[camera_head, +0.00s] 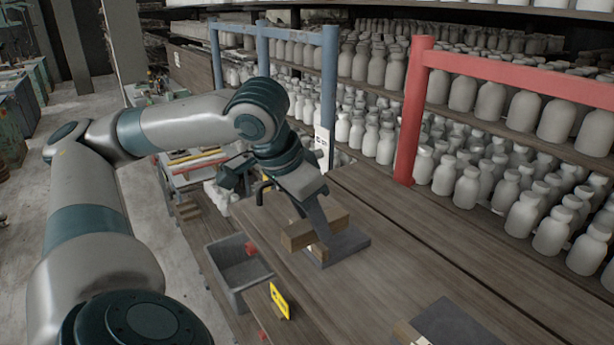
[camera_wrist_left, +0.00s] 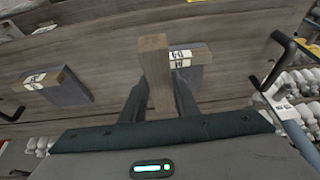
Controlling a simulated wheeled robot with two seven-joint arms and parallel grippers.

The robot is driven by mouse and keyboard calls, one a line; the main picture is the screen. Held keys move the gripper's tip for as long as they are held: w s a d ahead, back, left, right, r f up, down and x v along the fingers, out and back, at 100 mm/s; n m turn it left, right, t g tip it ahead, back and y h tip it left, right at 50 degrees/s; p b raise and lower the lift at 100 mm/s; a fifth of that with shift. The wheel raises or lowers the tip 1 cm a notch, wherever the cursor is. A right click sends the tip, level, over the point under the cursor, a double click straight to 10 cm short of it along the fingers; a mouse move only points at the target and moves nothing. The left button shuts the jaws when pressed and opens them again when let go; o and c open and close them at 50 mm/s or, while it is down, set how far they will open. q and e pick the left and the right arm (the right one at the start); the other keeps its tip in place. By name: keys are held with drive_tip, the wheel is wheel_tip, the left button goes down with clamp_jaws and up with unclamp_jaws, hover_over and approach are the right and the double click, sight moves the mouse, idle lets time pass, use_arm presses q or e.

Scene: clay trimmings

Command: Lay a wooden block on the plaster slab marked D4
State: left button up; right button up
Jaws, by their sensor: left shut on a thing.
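My left gripper (camera_head: 318,232) is shut on a wooden block (camera_head: 300,240), and the block also shows between the fingers in the left wrist view (camera_wrist_left: 155,70). The block is at a dark grey slab (camera_head: 350,245) on the bench, partly over it; I cannot tell whether they touch. In the left wrist view this slab (camera_wrist_left: 194,82) lies partly behind the block and a finger, with a white label whose marking I cannot read surely. A second dark slab (camera_head: 458,322) lies at the bottom of the head view, and its label in the left wrist view (camera_wrist_left: 36,77) is unclear.
The wooden bench (camera_head: 395,255) is bare between the two slabs. A grey bin (camera_head: 238,285) stands beside its left edge, near a yellow tag (camera_head: 279,300). A red post (camera_head: 412,115) and a blue post (camera_head: 328,85) stand at the back, before shelves of pale bottles.

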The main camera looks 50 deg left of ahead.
use_arm(q)
drive_tip(key=shift+w+r, duration=0.15)
drive_tip(key=shift+w, duration=0.1)
drive_tip(key=shift+w+d, duration=0.1)
drive_tip(key=shift+w, duration=0.15)
drive_tip(key=shift+w+d+f, duration=0.1)
drive_tip(key=shift+w+f, duration=0.05)
drive_tip(key=shift+w, duration=1.05)
drive_tip(key=shift+w+d+f, duration=0.1)
drive_tip(key=shift+w, duration=1.1)
drive_tip(key=shift+w+d+f, duration=0.1)
drive_tip(key=shift+w+f, duration=0.05)
drive_tip(key=shift+w, duration=1.05)
drive_tip(key=shift+w+f+b, duration=0.1)
drive_tip(key=shift+f+b, duration=0.35)
drive_tip(key=shift+f, duration=1.55)
drive_tip(key=shift+f+p, duration=0.2)
drive_tip(key=shift+p, duration=0.1)
drive_tip(key=o, duration=1.1)
drive_tip(key=shift+o, duration=0.2)
